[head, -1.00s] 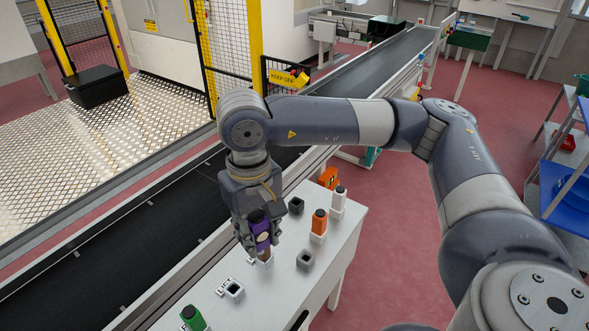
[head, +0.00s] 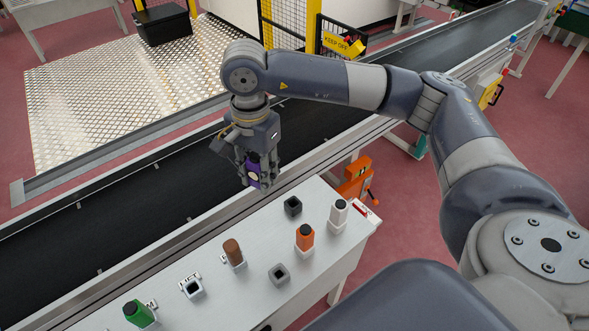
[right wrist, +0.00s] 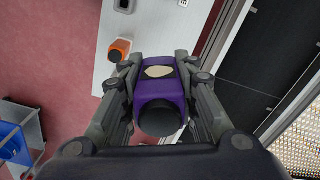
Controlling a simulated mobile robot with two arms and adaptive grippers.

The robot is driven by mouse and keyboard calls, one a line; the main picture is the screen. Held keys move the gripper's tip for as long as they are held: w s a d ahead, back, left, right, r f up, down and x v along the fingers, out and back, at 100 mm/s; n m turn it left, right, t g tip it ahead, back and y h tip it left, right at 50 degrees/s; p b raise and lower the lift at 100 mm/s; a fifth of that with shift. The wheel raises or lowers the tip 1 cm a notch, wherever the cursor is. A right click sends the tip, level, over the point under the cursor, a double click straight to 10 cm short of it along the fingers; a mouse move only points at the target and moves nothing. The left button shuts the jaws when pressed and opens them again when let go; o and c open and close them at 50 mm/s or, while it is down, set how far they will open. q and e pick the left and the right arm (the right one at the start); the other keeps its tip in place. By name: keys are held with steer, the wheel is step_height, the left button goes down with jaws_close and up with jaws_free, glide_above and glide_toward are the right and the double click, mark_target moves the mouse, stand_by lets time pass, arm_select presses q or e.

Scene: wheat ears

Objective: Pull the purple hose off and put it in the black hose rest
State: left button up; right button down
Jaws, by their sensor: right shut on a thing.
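The purple hose (head: 253,172) is in my right gripper (head: 256,180), which is shut on it. In the head view they are over the back edge of the white table (head: 217,270), near the conveyor. The right wrist view also shows the purple hose (right wrist: 160,92), with its dark round end towards the camera and a finger on each side. The black hose rest (head: 293,207) is an empty square socket on the table, right of and nearer than the gripper. A brown upright piece (head: 232,252) stands in a white socket, apart from the hose. My left gripper is not in view.
An orange piece (head: 305,237), a white piece (head: 338,213) and a green piece (head: 138,314) stand on the table. A grey socket (head: 279,275) and a white socket (head: 191,288) are empty. The dark conveyor (head: 120,215) runs behind the table.

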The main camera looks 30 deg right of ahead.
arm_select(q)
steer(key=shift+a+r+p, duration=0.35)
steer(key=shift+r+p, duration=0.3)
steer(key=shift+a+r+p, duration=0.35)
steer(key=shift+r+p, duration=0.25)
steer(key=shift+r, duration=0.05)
arm_select(e)
steer(key=w+d+f+m, duration=0.2)
steer(key=d+f+m, duration=0.4)
steer(key=m, duration=1.1)
steer(key=w+d+f+m, duration=0.3)
steer(key=d+f+m, duration=0.2)
steer(key=m, duration=1.2)
steer(key=shift+w+d+f, duration=0.2)
steer(key=shift+d+f, duration=0.15)
steer(key=shift+f, duration=0.65)
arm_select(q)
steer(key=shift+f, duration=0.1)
arm_select(e)
steer(key=shift+f, duration=0.15)
arm_select(q)
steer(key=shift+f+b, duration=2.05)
steer(key=shift+b, duration=0.15)
arm_select(e)
steer(key=shift+f, duration=2.8)
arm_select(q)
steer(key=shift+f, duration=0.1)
arm_select(e)
steer(key=shift+f, duration=0.15)
